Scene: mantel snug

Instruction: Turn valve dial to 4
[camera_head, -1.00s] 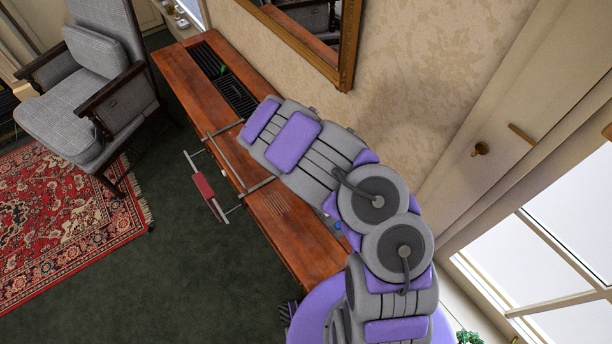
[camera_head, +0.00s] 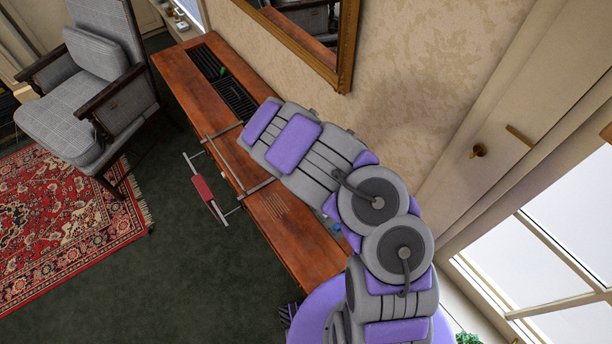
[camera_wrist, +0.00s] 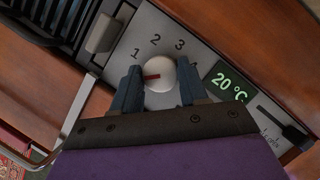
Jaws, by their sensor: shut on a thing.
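The valve dial (camera_wrist: 165,86) is a round white knob with a red pointer on a grey panel (camera_wrist: 205,49) in the wrist view. The numbers 1, 2, 3 and part of 4 arc above it. The red pointer points left, a little below the 1. My gripper (camera_wrist: 159,77) has its dark fingers on either side of the knob and is shut on it. In the head view my arm hides the dial and the gripper.
A green display reading 20 °C (camera_wrist: 229,87) and a dark slider (camera_wrist: 284,124) sit right of the dial. A grey lever block (camera_wrist: 103,34) and black grille are at left. The wooden cabinet top (camera_head: 187,79) runs below a mirror (camera_head: 345,50). A grey armchair (camera_head: 98,55) stands at left.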

